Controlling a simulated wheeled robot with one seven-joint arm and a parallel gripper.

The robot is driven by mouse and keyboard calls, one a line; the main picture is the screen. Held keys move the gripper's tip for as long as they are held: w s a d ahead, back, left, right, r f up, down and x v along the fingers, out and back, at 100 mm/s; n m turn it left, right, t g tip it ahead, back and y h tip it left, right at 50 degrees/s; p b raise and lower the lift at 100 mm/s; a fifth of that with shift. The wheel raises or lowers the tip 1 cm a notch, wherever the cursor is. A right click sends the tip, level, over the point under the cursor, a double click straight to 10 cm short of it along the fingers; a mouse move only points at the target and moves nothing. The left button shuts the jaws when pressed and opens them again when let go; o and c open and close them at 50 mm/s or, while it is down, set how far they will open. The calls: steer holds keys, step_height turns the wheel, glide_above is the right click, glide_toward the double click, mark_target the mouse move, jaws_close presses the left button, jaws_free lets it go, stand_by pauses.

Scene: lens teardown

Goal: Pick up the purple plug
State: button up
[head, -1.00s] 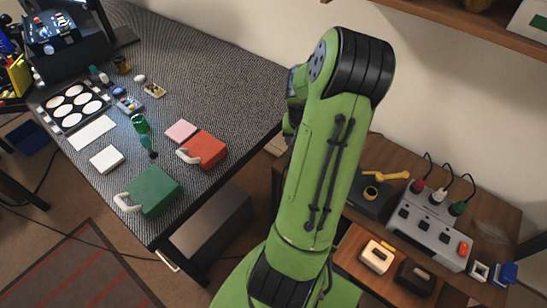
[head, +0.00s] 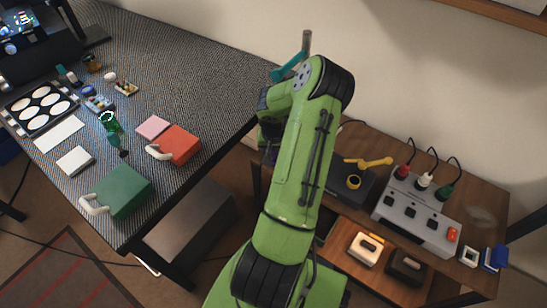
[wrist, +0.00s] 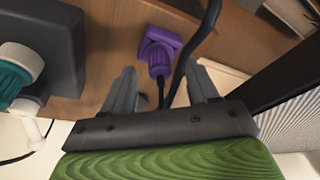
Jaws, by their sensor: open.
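The purple plug (wrist: 161,60) shows in the wrist view, with a squarish purple part at its far end, against a brown wooden surface. My gripper (wrist: 160,68) is open, with one grey finger on each side of the plug's near end. The fingers look apart from the plug; I cannot tell how far it lies beyond them. A black cable (wrist: 203,45) runs close to the plug's right side, near the right finger. In the head view my arm hides my gripper, and the plug cannot be made out clearly.
A grey box (wrist: 55,55) with a teal knob-like part (wrist: 14,75) is left of my gripper. In the head view, a wooden bench (head: 488,205) on the right holds a grey socket box (head: 420,222) with several cabled plugs. A dark-topped table (head: 190,75) stands on the left.

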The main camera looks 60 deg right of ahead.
mark_target(274, 150)
steer(key=shift+x, duration=0.95)
steer(key=shift+r, duration=0.1)
jaws_close()
step_height(274, 150, up, 10)
steer(key=p, duration=0.3)
